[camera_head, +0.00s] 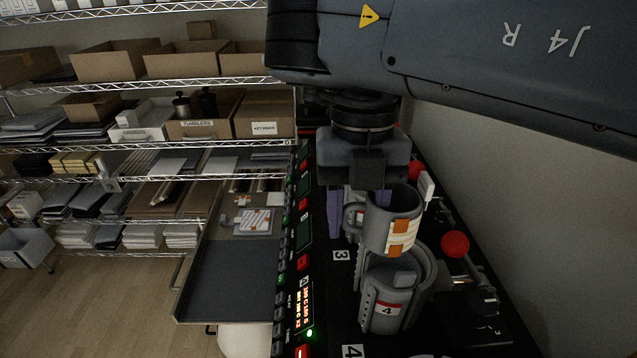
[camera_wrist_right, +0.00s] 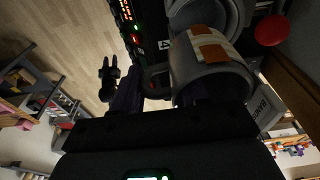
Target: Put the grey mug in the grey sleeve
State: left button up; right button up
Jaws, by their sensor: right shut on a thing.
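The grey mug (camera_head: 378,230) has a white and orange print on its side. Whether the base touches the rim cannot be told. My right gripper (camera_head: 357,212), with purple fingers, is shut on the mug; the mug partly hides the contact. In the right wrist view the mug (camera_wrist_right: 207,78) fills the upper middle, with part of the sleeve (camera_wrist_right: 238,18) beyond it. My left gripper cannot be made out.
A black press bench carries a red-knobbed lever (camera_head: 455,244) right of the sleeve and control panels with lit displays (camera_head: 308,307) on its left. Another press station, marked 3, is behind. A grey tray table (camera_head: 225,285) and loaded shelves (camera_head: 160,140) stand at left.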

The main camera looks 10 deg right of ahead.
jog(key=shift+s+d, duration=0.15)
jog(key=shift+d, duration=0.9)
jog(key=shift+f, duration=1.65)
jog(key=shift+f+b, duration=1.3)
jog(key=shift+f, duration=1.35)
jog(key=shift+f+b, duration=0.3)
jog(key=shift+f, duration=0.4)
jog(key=o, duration=1.3)
jog(key=shift+c, duration=0.2)
